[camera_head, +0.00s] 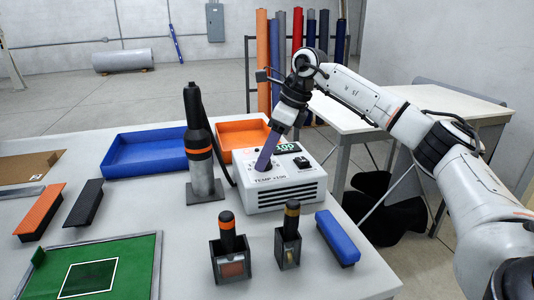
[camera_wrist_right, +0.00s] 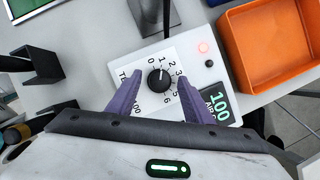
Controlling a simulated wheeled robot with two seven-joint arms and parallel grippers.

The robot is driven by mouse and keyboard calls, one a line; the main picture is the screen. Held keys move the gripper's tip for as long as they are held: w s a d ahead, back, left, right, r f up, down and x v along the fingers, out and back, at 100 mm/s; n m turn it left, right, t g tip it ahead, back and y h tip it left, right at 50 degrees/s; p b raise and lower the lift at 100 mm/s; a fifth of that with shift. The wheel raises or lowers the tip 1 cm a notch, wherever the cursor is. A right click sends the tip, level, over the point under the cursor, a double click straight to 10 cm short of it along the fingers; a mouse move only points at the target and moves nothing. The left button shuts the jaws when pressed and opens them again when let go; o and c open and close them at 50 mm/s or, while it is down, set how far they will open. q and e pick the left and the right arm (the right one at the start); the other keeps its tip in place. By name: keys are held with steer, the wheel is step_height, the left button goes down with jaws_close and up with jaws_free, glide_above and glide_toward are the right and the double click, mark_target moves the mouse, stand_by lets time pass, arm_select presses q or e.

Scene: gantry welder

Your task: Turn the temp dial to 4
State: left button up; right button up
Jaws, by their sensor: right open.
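The temp dial (camera_wrist_right: 158,80) is a black round knob on the white control box (camera_head: 285,190), with numbers from 0 to 6 around it. Its white pointer mark seems to point near 1. My right gripper (camera_head: 263,165) is over the box's top face, and its purple fingers hide most of the dial in the head view. In the right wrist view my right gripper (camera_wrist_right: 159,78) is open, with one finger on each side of the knob and visible gaps. I cannot tell how far the fingertips are above the panel. My left gripper is not in view.
A lit green display (camera_wrist_right: 217,108) reads 100 beside the dial. A black-and-grey torch (camera_head: 200,150) stands left of the box. Orange (camera_head: 240,128) and blue (camera_head: 140,165) trays lie behind. Tool holders (camera_head: 231,262) and a blue block (camera_head: 337,238) stand in front.

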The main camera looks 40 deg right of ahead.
steer(key=c, duration=1.1)
steer(key=shift+o, duration=0.2)
